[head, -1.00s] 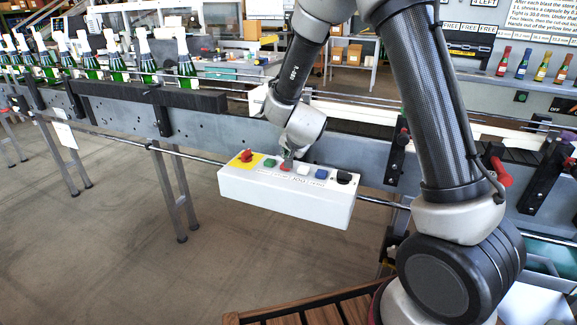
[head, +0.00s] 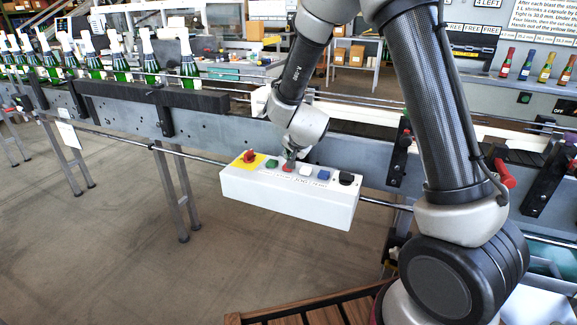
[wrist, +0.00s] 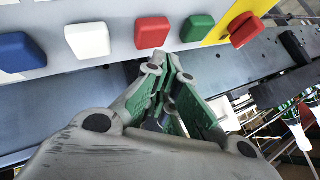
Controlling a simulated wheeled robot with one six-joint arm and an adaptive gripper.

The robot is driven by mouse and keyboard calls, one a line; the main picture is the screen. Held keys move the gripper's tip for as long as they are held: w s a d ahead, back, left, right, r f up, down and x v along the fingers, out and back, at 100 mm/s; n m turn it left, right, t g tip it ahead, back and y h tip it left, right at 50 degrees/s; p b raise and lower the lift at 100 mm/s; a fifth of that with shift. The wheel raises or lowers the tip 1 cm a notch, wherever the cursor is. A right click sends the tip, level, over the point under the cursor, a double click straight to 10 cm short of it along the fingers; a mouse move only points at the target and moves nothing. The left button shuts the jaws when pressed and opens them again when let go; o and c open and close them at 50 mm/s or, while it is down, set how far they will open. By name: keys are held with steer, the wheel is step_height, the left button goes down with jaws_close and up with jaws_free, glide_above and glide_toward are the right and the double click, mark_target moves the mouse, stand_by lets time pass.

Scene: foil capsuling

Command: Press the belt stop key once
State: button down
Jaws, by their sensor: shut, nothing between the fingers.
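A white control box (head: 285,200) hangs on the rail at the front of the conveyor. Its top carries a row of keys. The red key (head: 288,168) sits between a green key (head: 271,164) and a white key (head: 306,170). In the wrist view the red key (wrist: 152,33) shows just beyond my fingertips. My gripper (head: 290,158) is shut and empty, pointing down at the red key. In the wrist view its fingertips (wrist: 166,60) lie close together at the key's near edge. I cannot tell whether they touch it. Small key labels are not fully readable.
A red mushroom button on a yellow plate (head: 250,157) is at the box's left end. A blue key (head: 323,174) and a black knob (head: 346,179) are at its right.

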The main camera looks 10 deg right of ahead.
steer(key=shift+f, duration=0.1)
steer(key=shift+f, duration=0.3)
steer(key=shift+f, duration=0.55)
stand_by(1.0)
steer(key=shift+r, duration=0.95)
steer(key=shift+r, duration=2.5)
